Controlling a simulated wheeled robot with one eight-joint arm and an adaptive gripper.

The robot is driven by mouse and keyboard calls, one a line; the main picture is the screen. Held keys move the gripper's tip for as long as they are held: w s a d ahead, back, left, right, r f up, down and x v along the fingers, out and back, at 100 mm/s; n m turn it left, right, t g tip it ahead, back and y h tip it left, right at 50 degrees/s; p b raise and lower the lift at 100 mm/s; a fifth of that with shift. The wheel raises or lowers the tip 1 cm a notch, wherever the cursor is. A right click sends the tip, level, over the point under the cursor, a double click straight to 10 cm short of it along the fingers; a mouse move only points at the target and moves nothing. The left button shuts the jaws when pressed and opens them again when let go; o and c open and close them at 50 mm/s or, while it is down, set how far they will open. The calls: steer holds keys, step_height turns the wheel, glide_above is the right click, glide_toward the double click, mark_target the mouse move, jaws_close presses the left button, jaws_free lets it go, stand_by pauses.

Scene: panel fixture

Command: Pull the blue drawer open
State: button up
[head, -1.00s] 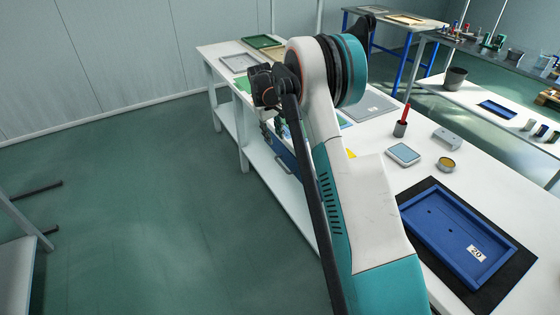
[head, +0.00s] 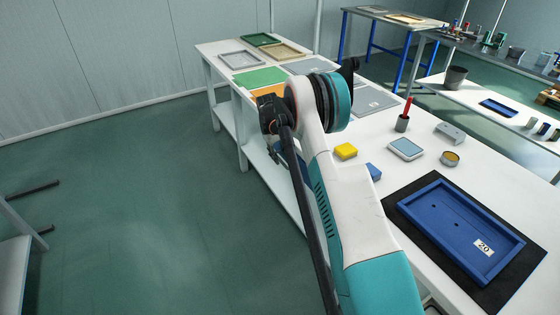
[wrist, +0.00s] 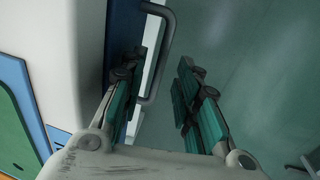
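The blue drawer front (wrist: 122,35) shows at the upper left of the wrist view. A grey bar handle (wrist: 163,60) stands out from it. My gripper (wrist: 160,105) is open, with one green-padded finger close to the drawer front and the other out to the right. The handle bar appears between the two fingers; I cannot tell whether either touches it. In the head view, a small part of the blue drawer (head: 304,167) shows under the table edge, mostly hidden by my arm. My fingers are hidden or too small to make out there.

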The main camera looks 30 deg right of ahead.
steer(key=shift+d+f, duration=0.15)
steer(key=shift+f, duration=0.7)
steer(key=shift+c, duration=0.4)
jaws_close()
steer(key=a+p, duration=0.1)
steer(key=a, duration=2.4)
steer(key=shift+s+a, duration=0.3)
steer(key=shift+s, duration=0.15)
steer(key=shift+o, duration=0.4)
jaws_free()
